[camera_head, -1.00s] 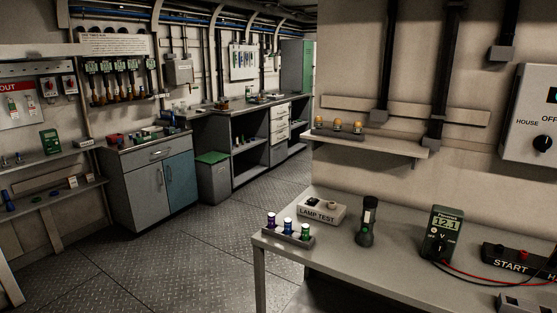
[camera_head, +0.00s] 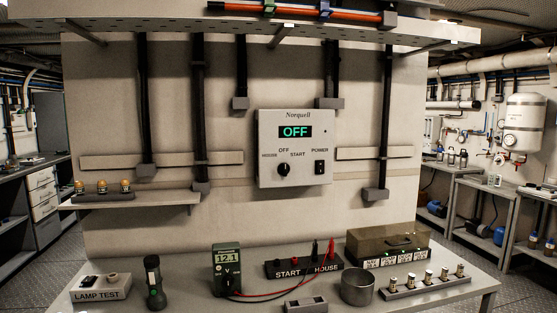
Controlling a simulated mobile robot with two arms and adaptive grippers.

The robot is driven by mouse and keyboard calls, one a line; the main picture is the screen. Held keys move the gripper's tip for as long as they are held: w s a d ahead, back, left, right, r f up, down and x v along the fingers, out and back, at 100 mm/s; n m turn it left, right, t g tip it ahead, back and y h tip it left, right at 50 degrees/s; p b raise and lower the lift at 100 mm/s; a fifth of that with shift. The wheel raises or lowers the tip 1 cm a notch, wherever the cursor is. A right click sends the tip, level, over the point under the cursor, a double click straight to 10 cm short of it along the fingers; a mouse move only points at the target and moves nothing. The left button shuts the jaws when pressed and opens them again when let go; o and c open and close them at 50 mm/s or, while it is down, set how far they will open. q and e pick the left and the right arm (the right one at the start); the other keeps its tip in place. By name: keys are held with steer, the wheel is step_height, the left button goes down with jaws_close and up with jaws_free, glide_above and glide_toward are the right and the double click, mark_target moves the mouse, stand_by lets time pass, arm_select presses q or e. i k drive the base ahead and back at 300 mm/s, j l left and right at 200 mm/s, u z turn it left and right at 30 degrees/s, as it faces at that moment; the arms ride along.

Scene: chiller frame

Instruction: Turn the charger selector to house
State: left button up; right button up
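The charger (camera_head: 296,148) is a pale grey box on the wall above the bench, with a display (camera_head: 295,132) reading OFF in green. Its round black selector knob (camera_head: 283,169) sits at the lower left, with the labels HOUSE, OFF and START around it. A black power switch (camera_head: 319,168) is to the right of the knob. Which label the knob's pointer faces is too small to tell, though the display reads OFF. Neither of my grippers shows in this view.
The bench (camera_head: 440,303) below holds a lamp test box (camera_head: 100,288), a flashlight (camera_head: 154,283), a multimeter (camera_head: 227,268), a START/HOUSE terminal block (camera_head: 303,267), a metal cup (camera_head: 357,287) and a brown-lidded box (camera_head: 388,246). A shelf (camera_head: 350,33) overhangs the charger.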

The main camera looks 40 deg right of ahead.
mark_target(284, 169)
steer(key=z, duration=1.3)
